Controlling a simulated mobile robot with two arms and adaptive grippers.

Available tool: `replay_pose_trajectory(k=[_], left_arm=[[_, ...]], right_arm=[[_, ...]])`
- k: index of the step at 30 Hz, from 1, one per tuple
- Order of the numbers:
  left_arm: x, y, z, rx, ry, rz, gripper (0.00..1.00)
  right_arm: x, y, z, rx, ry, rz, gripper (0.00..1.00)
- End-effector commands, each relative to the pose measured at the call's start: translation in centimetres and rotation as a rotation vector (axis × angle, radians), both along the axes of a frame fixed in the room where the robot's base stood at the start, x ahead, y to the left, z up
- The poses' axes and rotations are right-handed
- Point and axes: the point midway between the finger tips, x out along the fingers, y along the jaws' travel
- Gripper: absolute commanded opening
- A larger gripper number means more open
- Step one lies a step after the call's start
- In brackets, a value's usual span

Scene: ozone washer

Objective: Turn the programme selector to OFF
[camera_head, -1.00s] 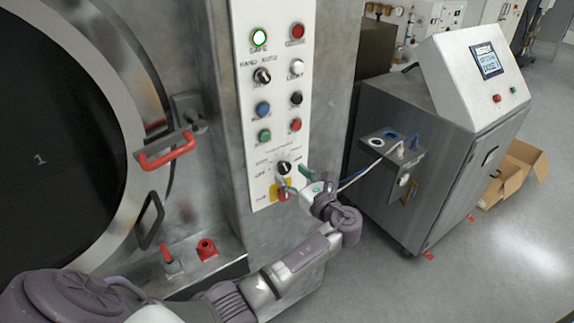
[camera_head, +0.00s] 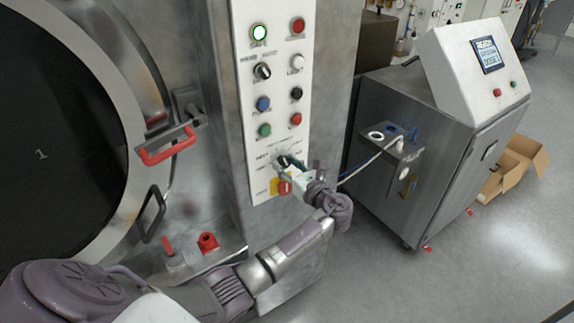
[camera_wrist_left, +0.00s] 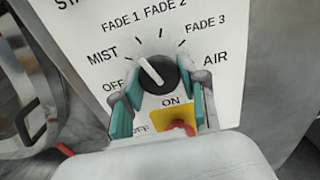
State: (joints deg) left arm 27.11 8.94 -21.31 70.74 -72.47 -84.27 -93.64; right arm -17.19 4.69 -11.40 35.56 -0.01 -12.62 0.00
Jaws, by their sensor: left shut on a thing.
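The programme selector (camera_head: 283,161) is a round black knob with a white pointer line, low on the white control panel (camera_head: 272,215). In the left wrist view, the selector (camera_wrist_left: 158,74) has its pointer toward the upper left, between the MIST and FADE 1 labels. The OFF label (camera_wrist_left: 112,86) is at its lower left. My left gripper (camera_head: 289,167) is at the knob. In the left wrist view, the teal fingers of my left gripper (camera_wrist_left: 163,97) are on both sides of the knob, shut on it. My right gripper is in neither view.
A yellow-backed red switch (camera_head: 284,187) sits just below the selector. Buttons and a HAND/AUTO selector (camera_head: 262,71) are above. A round door with a red handle (camera_head: 168,151) is at left. A steel cabinet (camera_head: 400,190) with hoses stands right; floor lies between.

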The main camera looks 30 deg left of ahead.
Motion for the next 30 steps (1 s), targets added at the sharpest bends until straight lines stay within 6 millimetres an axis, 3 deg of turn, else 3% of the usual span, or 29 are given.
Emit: replay_pose_trajectory(k=[11, 30], left_arm=[[0.0, -0.1, -0.3, -0.045, -0.105, -0.001, 0.08], [0.1, -0.1, -0.5, -0.267, -0.64, 0.0, 0.08]], right_arm=[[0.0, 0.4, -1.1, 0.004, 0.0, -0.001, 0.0], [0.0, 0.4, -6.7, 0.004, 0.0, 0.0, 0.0]])
